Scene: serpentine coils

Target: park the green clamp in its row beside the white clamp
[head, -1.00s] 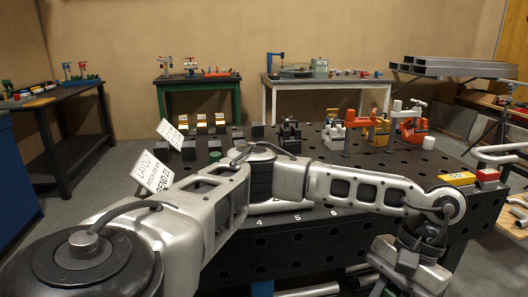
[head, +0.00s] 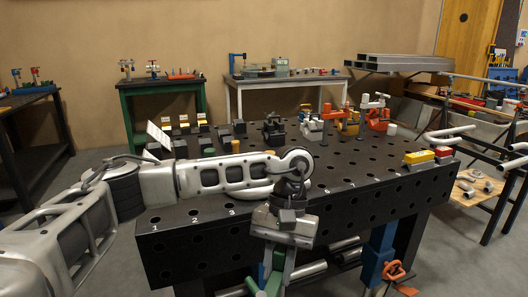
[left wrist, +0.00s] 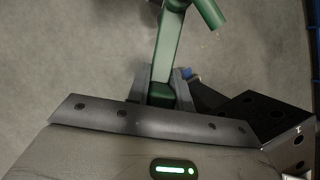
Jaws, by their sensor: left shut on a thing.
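My left gripper (head: 281,252) points down in front of the table's front edge, shut on the green clamp (head: 273,281). The clamp hangs below it, partly cut off by the bottom of the head view. In the left wrist view the clamp's green bar (left wrist: 168,48) runs between the two grey fingers (left wrist: 165,88), with a round green arm at upper right. The white clamp (head: 312,127) stands on the dark perforated table (head: 375,165), in a row between a black clamp (head: 273,128) and a yellow-orange clamp (head: 348,120). My right gripper is out of view.
A red-orange clamp (head: 377,115) stands at the row's right end. Yellow and red blocks (head: 418,157) sit at the table's right corner. An orange clamp (head: 396,272) shows low at the front right. The table's middle right is mostly clear.

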